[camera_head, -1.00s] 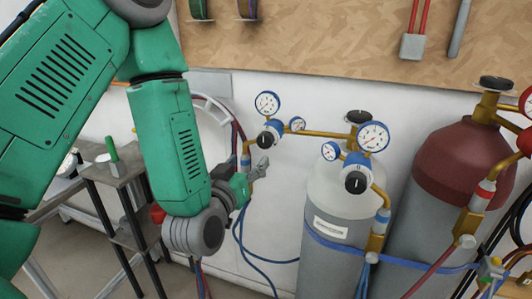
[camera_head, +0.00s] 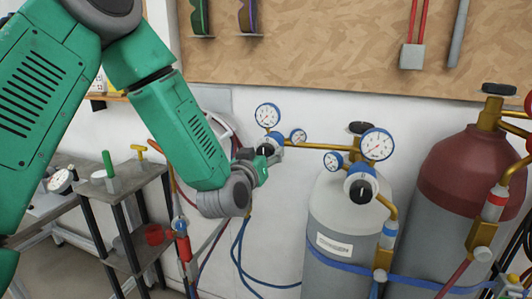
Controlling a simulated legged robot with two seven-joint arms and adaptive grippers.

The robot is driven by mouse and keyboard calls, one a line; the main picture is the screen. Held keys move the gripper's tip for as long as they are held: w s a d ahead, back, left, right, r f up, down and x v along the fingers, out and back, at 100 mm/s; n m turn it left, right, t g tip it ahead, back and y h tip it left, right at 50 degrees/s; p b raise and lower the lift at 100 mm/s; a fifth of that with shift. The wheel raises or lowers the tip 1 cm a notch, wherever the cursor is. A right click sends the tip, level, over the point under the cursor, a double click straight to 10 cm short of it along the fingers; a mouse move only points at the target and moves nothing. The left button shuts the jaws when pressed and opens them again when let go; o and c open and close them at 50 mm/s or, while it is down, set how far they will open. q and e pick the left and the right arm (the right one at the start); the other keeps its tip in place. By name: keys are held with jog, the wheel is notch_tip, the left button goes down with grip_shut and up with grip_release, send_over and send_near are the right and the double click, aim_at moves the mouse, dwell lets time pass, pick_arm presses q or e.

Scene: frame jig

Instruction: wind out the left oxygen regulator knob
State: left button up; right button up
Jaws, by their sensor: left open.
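The left oxygen regulator has a large blue-rimmed gauge (camera_head: 268,116), a small gauge (camera_head: 298,136) and a dark knob (camera_head: 264,142) below them. It sits on a brass pipe that leads to the white-topped cylinder. My left gripper (camera_head: 267,154) is open, with its fingers right at the knob. The gripper hides part of the knob, and I cannot tell whether the fingers touch it. My right gripper is not in view.
A second regulator with a black knob (camera_head: 362,191) stands to the right on the white-topped cylinder (camera_head: 340,215). A dark red cylinder (camera_head: 465,165) stands farther right. A shelf stand (camera_head: 125,185) is at the left. Blue hoses (camera_head: 242,250) hang below the left regulator.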

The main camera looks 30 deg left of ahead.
pick_arm(q)
jog(key=shift+w+a, duration=0.1)
jog(key=shift+w, duration=0.35)
jog(key=c, duration=1.2)
jog(key=shift+m+p, duration=0.3)
jog(key=shift+m, duration=0.7)
jog(key=o, duration=1.2)
jog(key=shift+s, duration=0.1)
jog(key=v, duration=0.7)
